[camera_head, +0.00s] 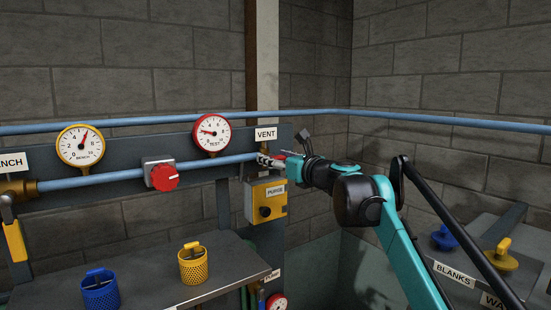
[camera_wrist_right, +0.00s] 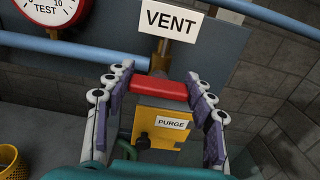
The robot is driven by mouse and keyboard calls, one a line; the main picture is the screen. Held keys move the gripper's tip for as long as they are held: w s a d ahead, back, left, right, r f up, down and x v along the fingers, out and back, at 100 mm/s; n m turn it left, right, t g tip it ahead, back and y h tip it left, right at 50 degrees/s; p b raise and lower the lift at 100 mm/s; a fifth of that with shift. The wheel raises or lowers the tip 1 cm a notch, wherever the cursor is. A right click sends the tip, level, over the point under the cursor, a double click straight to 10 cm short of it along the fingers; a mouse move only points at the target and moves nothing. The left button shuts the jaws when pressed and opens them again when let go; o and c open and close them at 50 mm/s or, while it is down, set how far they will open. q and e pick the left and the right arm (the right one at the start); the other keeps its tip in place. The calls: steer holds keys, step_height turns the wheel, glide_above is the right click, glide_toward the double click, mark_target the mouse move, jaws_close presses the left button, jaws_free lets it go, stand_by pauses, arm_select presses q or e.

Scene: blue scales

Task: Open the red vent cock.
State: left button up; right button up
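The red vent cock handle (camera_wrist_right: 160,88) shows in the right wrist view as a flat red bar lying crosswise below the white VENT label (camera_wrist_right: 170,20). In the head view my right gripper (camera_head: 268,161) is at the VENT label (camera_head: 265,134) and hides most of the cock. Only a sliver of red shows there. My left gripper is not in view.
The yellow PURGE box (camera_head: 266,202) is just below my right gripper. A red-rimmed TEST gauge (camera_head: 212,134) and a red knob (camera_head: 163,177) are to the left. A blue pipe (camera_head: 100,184) runs along the panel. A yellow basket (camera_head: 193,266) stands on the bench.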

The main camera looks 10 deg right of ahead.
steer(key=shift+n, duration=0.3)
steer(key=n+p, duration=0.1)
steer(key=n, duration=0.1)
steer(key=shift+a+r+n+p, duration=0.1)
steer(key=shift+n+p, duration=0.2)
steer(key=shift+p, duration=0.05)
steer(key=n+p, duration=0.1)
steer(key=n, duration=0.4)
steer(key=shift+n+p, duration=0.3)
steer(key=shift+p, duration=0.1)
steer(key=n, duration=0.2)
steer(key=n+p, duration=0.1)
steer(key=n, duration=0.1)
steer(key=shift+s+a+f, duration=0.1)
steer(key=shift+f, duration=0.1)
steer(key=n, duration=0.5)
steer(key=shift+f+p, duration=0.1)
steer(key=shift+p, duration=0.3)
steer(key=o, duration=1.2)
steer(key=shift+f, duration=0.1)
steer(key=shift+c, duration=0.2)
